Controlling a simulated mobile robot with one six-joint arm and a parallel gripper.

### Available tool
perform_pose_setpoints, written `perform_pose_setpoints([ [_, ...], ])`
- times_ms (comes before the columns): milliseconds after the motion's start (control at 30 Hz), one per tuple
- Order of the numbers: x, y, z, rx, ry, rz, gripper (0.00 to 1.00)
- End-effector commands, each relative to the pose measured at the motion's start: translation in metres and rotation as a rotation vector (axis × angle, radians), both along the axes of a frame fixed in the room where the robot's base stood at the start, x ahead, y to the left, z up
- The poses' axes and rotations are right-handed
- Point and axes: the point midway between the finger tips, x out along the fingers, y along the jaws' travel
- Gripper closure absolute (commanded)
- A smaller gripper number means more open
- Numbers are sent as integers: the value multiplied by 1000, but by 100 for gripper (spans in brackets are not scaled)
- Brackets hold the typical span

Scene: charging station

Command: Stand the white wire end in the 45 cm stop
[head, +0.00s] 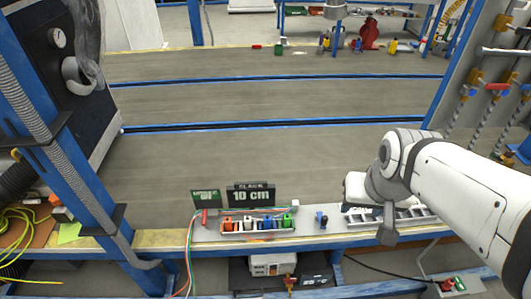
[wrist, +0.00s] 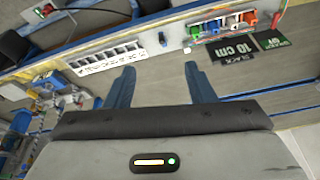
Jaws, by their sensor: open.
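A short rack holds coloured wire ends at the front of the bench. The white wire end (wrist: 231,22) appears between the orange (wrist: 250,18) and blue (wrist: 213,27) ones in the wrist view; a green one (head: 287,220) is at the other end. To the right in the head view is a white slotted strip (wrist: 88,63) with several compartments, partly behind my arm. I cannot read its labels, so I cannot tell which is the 45 cm stop. My gripper (wrist: 162,80) is open and empty, its two blue fingers apart near the strip.
A small white cube (head: 295,203) and a small blue part (head: 321,220) sit between rack and strip. Coloured wires hang at the left.

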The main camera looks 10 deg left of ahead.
Motion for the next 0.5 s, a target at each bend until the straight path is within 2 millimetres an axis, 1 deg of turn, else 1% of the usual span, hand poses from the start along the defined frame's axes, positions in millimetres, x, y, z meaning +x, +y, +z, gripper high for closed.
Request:
perform_pose_setpoints([
  [33,13,13,-31,15,-30,28,51],
  [67,22,22,-44,28,-58,41,51],
  [100,35,34,-62,46,-100,60,51],
  [167,55,55,-89,77,-168,85,51],
  [200,68,69,-107,96,-216,99,51],
  [267,86,91,-132,125,-287,117,51],
  [300,96,105,-149,141,-335,126,51],
  [367,110,125,-173,166,-404,138,51],
  [400,117,141,-188,190,-446,158,51],
  [467,129,155,-213,183,-520,143,51],
  [500,135,167,-228,192,-566,143,51],
])
